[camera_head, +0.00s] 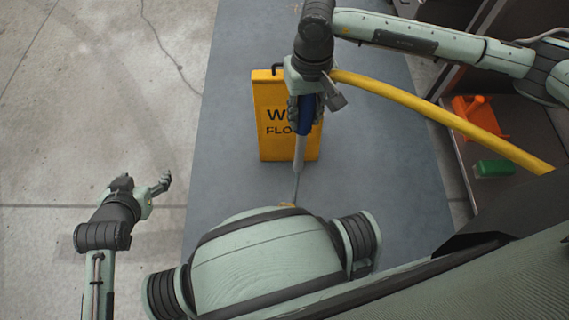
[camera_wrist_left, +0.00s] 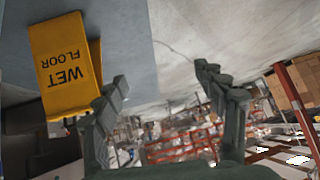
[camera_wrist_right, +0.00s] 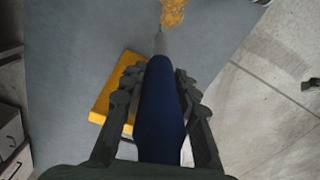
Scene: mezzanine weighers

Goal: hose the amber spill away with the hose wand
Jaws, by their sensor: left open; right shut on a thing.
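The hose wand has a blue grip (camera_head: 306,118) and a thin grey lance (camera_head: 298,165) pointing down at the floor. My right gripper (camera_head: 311,98) is shut around the blue grip, which also fills the middle of the right wrist view (camera_wrist_right: 160,115). The amber spill (camera_wrist_right: 173,12) shows at the top of that view, just past the lance tip. In the head view a small amber patch (camera_head: 288,205) shows by the lance's lower end, mostly hidden by my own body. My left gripper (camera_head: 148,190) is open and empty over the floor at the left.
A yellow wet-floor sign (camera_head: 268,145) stands on the blue-grey floor strip (camera_head: 225,110), behind the lance. A yellow hose (camera_head: 450,118) runs from the right gripper toward the lower right. An orange object (camera_head: 480,118) and a green block (camera_head: 494,168) lie at the right. The concrete at left is clear.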

